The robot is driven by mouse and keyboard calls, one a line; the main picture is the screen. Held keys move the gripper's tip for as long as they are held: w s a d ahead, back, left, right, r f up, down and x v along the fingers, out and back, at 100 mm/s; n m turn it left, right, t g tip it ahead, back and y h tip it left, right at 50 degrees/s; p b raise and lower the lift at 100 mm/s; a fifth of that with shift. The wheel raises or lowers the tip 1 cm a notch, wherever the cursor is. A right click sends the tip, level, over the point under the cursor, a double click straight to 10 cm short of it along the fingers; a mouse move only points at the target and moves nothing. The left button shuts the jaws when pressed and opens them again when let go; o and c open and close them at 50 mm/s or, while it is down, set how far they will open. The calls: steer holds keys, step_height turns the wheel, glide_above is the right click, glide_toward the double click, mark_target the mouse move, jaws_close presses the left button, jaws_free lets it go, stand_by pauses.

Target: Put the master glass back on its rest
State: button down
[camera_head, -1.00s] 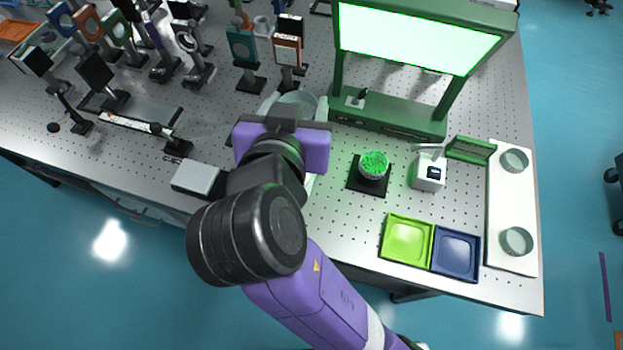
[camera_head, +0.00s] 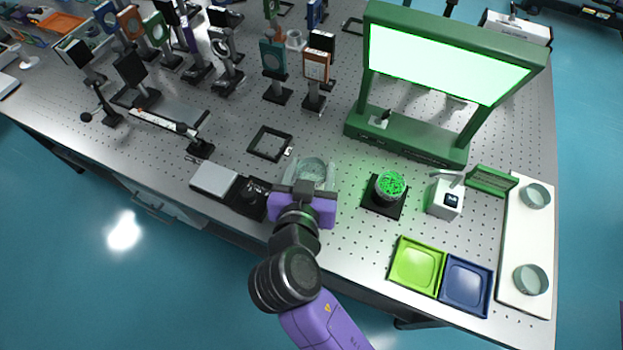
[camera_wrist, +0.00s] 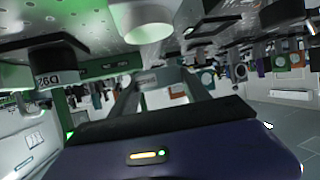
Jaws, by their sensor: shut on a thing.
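My gripper (camera_head: 311,178) is shut on a round pale grey-green glass (camera_head: 313,167), which I take to be the master glass. It is over the front part of the table, left of a black square stand (camera_head: 372,205) bearing a round piece with a bright green pattern (camera_head: 390,184). Its height above the table is hard to judge. In the wrist view the two fingers of my gripper (camera_wrist: 165,82) reach forward; the glass is not clear there. I cannot tell for sure which thing is the rest; a black square frame (camera_head: 254,143) lies behind and left of my gripper.
A green lamp frame (camera_head: 410,141) stands behind. A small white device (camera_head: 445,200), a lime tray (camera_head: 416,266) and a blue tray (camera_head: 466,284) are to the right. A white board (camera_head: 517,240) carries two glass rounds. A pale box (camera_head: 213,180) and a black device (camera_head: 250,197) are left.

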steer(key=shift+f, duration=2.2)
steer(key=shift+f, duration=0.15)
steer(key=c, duration=0.5)
jaws_free()
steer(key=shift+r, duration=0.3)
steer(key=d+b+v, duration=0.1)
steer(key=v, duration=1.1)
steer(key=shift+a, duration=0.45)
steer(key=shift+f, duration=0.15)
